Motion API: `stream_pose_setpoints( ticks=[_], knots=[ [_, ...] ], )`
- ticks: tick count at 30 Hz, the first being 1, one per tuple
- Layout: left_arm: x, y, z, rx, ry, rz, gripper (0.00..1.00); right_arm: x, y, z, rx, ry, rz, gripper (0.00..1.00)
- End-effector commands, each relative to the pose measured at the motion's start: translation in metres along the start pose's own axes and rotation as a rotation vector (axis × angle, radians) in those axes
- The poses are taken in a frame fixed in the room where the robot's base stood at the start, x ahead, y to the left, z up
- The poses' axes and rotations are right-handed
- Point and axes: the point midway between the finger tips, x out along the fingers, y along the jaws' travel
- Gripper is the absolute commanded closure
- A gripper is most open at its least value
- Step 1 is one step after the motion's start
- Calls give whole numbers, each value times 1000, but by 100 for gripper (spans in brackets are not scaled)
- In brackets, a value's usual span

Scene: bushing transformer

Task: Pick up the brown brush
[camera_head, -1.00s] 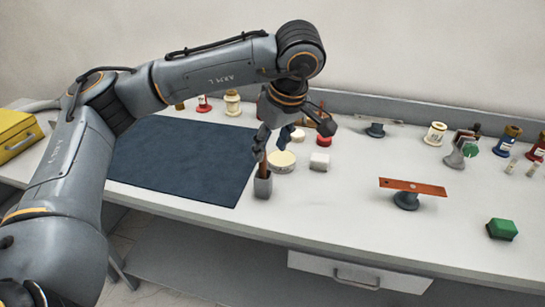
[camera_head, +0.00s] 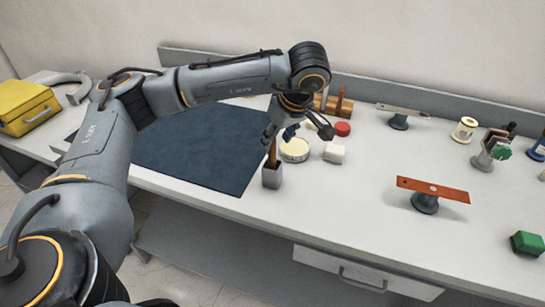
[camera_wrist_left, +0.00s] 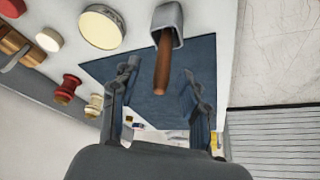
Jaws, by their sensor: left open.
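The brown brush (camera_head: 272,152) stands upright in a small grey square holder (camera_head: 272,176) near the front edge of the table. In the left wrist view its brown handle (camera_wrist_left: 162,68) sticks out of the grey holder (camera_wrist_left: 168,20) and its end lies between the open fingers. My left gripper (camera_head: 280,134) is open, above the holder and around or just beside the handle's top; I see no contact. The left wrist view shows its two fingers (camera_wrist_left: 162,88) apart. The brush's lower end is hidden inside the holder. My right gripper is not in view.
A dark blue mat (camera_head: 195,155) lies left of the holder. An orange bar on a stand (camera_head: 433,189) and a green block (camera_head: 527,243) are farther right.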

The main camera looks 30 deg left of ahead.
Motion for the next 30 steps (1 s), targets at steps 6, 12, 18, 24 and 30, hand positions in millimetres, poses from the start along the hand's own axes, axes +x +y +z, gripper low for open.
stream_pose_setpoints(
  ticks=[6,12,18,24,30],
  knots=[
    [31,-5,-2,-1,-1,-6,55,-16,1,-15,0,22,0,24],
    [46,-4,-1,-1,0,-2,55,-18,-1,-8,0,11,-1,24],
    [46,-4,-1,-1,0,-1,59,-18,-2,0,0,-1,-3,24],
    [46,-4,-1,-1,0,-1,100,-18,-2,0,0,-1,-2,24],
    [45,-4,-1,0,0,-1,100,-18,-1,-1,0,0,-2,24]
  ],
)
